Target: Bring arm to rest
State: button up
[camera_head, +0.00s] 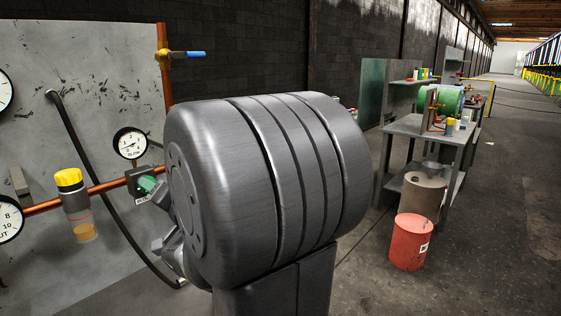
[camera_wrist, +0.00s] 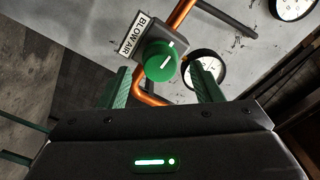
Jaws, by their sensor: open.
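My gripper (camera_wrist: 163,88) shows in the wrist view with its two green fingers apart and nothing between them. A round green knob (camera_wrist: 160,66) with a white mark sits on a grey box just beyond the fingertips, in line with the gap. A white label reading BLOW AIR (camera_wrist: 133,36) is at the knob's left. In the head view the green knob (camera_head: 147,184) shows on the panel's pipe, just left of my large grey arm link. That link fills the middle of the view, and I cannot make out my fingers there.
The grey panel (camera_head: 95,60) carries copper pipes, a gauge (camera_head: 130,143), a black hose and a yellow-capped bottle (camera_head: 70,180). At right stand a workbench (camera_head: 415,126), a grey-brown drum (camera_head: 423,192) and a red drum (camera_head: 411,240). The floor at far right is open.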

jog(key=v, duration=1)
jog(key=x, duration=1.4)
jog(key=shift+w+a+f, duration=0.1)
jog(key=shift+a, duration=0.05)
jog(key=shift+f+n, duration=0.15)
jog(key=shift+n, duration=0.45)
jog(key=shift+n+b, duration=0.85)
jog(key=shift+n, duration=0.05)
jog(key=n+b, duration=0.2)
jog(key=n, duration=0.1)
jog(key=n+b, duration=0.5)
jog(key=b, duration=0.1)
jog(key=shift+n, duration=0.3)
jog(key=shift+s+d, duration=0.25)
jog(key=shift+d, duration=0.2)
jog(key=shift+p+v, duration=0.35)
jog(key=shift+v, duration=2.55)
